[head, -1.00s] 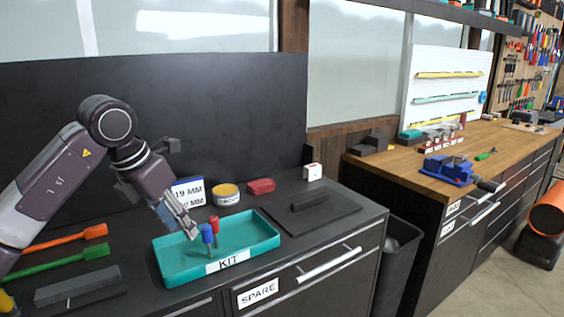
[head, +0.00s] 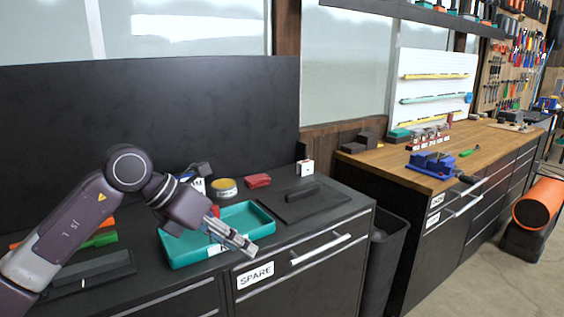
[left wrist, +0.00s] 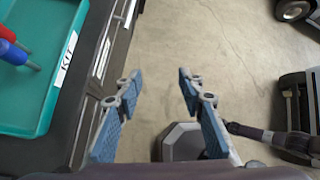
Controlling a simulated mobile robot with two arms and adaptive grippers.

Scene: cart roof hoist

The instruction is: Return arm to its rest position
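My left gripper (head: 248,246) hangs in front of the front edge of the teal KIT tray (head: 262,216) in the head view, pointing down and to the right.
The black counter (head: 345,200) carries a yellow tin (head: 224,188), a red block (head: 258,181) and a dark flat plate with a bar (head: 303,203). A SPARE drawer (head: 283,268) is shut below. Open floor (left wrist: 195,40) lies in front of the counter.

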